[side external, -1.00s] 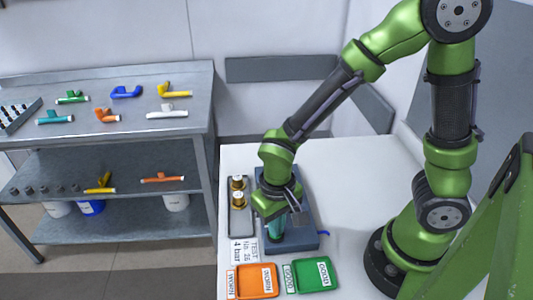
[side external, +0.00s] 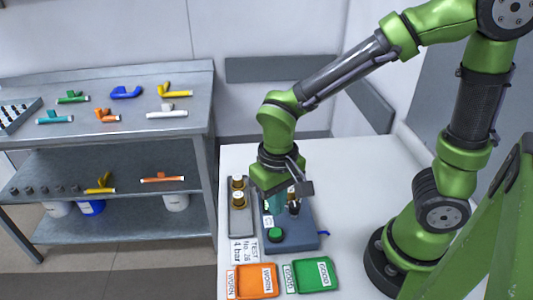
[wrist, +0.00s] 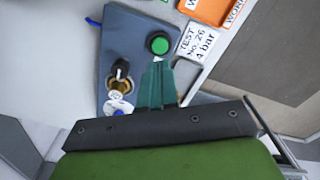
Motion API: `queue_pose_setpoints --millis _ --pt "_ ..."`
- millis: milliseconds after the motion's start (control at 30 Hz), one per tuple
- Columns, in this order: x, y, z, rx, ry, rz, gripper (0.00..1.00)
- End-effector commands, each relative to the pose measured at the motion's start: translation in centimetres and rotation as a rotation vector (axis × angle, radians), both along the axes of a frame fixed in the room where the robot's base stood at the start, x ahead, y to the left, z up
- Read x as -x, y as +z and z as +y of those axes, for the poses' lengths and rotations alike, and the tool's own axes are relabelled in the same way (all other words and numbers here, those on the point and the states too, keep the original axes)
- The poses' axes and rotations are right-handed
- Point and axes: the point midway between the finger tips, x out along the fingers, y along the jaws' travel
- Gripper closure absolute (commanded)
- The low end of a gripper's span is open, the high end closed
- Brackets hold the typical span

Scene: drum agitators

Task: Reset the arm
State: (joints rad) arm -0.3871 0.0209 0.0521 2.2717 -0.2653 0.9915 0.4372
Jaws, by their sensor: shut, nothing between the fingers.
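My gripper (side external: 274,204) hangs above the blue-grey test block (side external: 302,240), pointing down. Its teal fingers are together and empty; they also show in the wrist view (wrist: 157,80). On the block are a round green button (side external: 275,235), just in front of the fingers, and a dark knob (side external: 293,208) to their right. In the wrist view the green button (wrist: 158,44) lies just beyond the fingertips. A black knob (wrist: 121,68) on a brass fitting and a white part (wrist: 118,103) with some blue lie left of the fingers. My wrist hides part of the block.
A grey tray (side external: 239,225) with two brass fittings (side external: 238,191) stands left of the block. An orange tray (side external: 254,281) and a green tray (side external: 313,275) lie in front, beside a "TEST No. 26 4 bar" card (side external: 244,250). A shelf (side external: 130,138) holds several coloured parts.

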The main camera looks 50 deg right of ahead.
Motion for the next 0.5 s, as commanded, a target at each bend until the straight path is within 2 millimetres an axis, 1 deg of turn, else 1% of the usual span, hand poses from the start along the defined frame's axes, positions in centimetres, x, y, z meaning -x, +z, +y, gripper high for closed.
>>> queue_pose_setpoints --millis 300,433,467,500 --pt "-0.01 0.16 -0.01 0.0 0.002 -0.001 1.0" --pt "0.27 -0.06 0.07 -0.01 0.057 0.005 1.0" --pt "0.47 0.21 0.03 -0.023 0.076 -0.005 1.0" --pt "0.49 0.89 -0.25 -0.044 0.087 -0.029 1.0"
